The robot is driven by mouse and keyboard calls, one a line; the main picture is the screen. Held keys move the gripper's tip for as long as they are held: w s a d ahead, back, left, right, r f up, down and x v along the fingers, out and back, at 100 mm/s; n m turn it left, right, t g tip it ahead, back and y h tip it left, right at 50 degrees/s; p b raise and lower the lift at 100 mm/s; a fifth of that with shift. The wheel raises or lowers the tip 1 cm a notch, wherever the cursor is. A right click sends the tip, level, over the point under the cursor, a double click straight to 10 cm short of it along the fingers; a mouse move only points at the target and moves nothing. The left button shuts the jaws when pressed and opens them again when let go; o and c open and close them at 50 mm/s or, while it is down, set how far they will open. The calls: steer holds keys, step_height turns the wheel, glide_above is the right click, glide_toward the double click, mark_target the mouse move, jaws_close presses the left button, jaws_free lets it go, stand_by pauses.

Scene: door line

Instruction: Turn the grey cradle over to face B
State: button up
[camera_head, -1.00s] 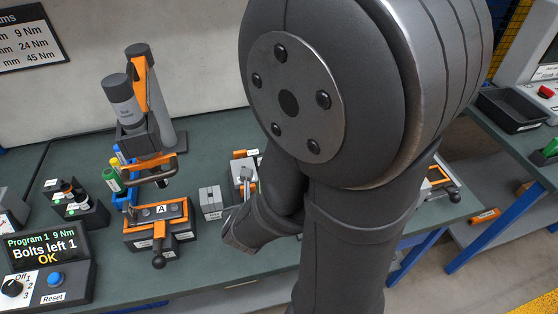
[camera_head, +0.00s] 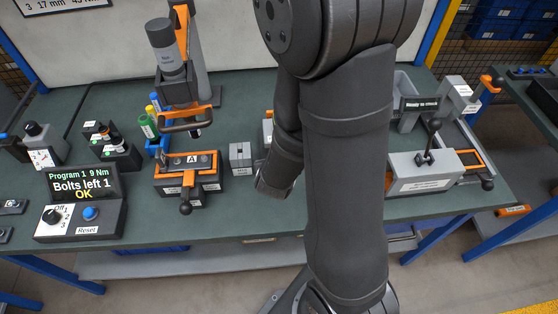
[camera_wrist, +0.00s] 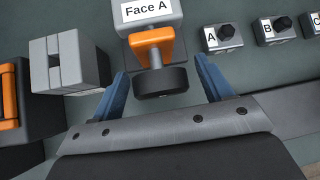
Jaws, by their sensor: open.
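In the wrist view the grey cradle (camera_wrist: 150,13) is at the top centre, with a white "Face A" label facing up. An orange handle piece (camera_wrist: 153,43) with a black round knob (camera_wrist: 162,83) sticks out from it towards me. My gripper (camera_wrist: 161,68) is open, with one blue finger on each side of the knob and a gap on both sides. Nothing is held. In the head view only a small part of the cradle (camera_head: 267,130) shows; my arm hides the rest and the fingers.
A grey slotted block (camera_wrist: 70,62) stands close left of my left finger. Small grey blocks labelled A (camera_wrist: 222,38) and B (camera_wrist: 272,30) stand right. A black-orange fixture marked A (camera_head: 188,172) is left on the bench; a grey lever fixture (camera_head: 424,172) is right.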

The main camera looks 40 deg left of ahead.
steer(key=c, duration=1)
steer(key=shift+o, duration=0.2)
steer(key=shift+s+a+n+t+h, duration=0.1)
steer(key=shift+n+t+h, duration=0.8)
steer(key=shift+t+h, duration=0.25)
steer(key=n+t+h, duration=0.1)
steer(key=n+t, duration=0.1)
steer(key=t, duration=0.1)
steer(key=shift+f+h, duration=0.1)
steer(key=shift+h, duration=0.25)
steer(key=n+t+h, duration=0.1)
steer(key=n+t, duration=0.1)
steer(key=t, duration=0.1)
steer(key=shift+n+t, duration=1.45)
steer(key=shift+n, duration=0.05)
